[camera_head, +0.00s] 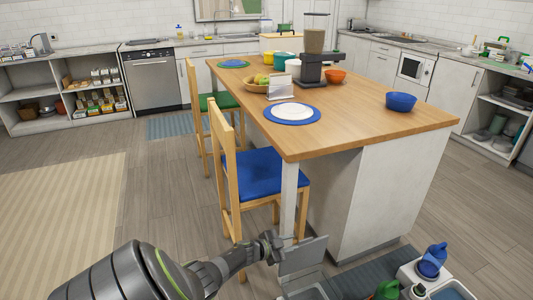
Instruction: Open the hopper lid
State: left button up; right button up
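A light grey flat panel (303,257), which looks like the hopper lid, stands tilted up near the bottom edge of the view. Below it is the top of a grey bin (306,292), which looks like the hopper and is mostly cut off by the picture's edge. My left gripper (274,247) is at the left edge of the panel, close to it. Whether it touches the panel and whether its fingers are apart is too small to tell. My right gripper is out of view.
A wooden-topped island (400,125) stands just beyond the panel. A chair with a blue seat (258,172) is beside it. Bottles, including a blue one (432,258) and a green one (388,290), stand at the lower right. Open floor (150,205) lies to the left.

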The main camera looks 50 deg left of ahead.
pick_arm(q)
jog(key=p+v, duration=0.2)
jog(key=v, duration=0.9)
jog(key=shift+r+p, duration=0.15)
jog(key=shift+p, duration=0.2)
jog(key=shift+w, duration=0.1)
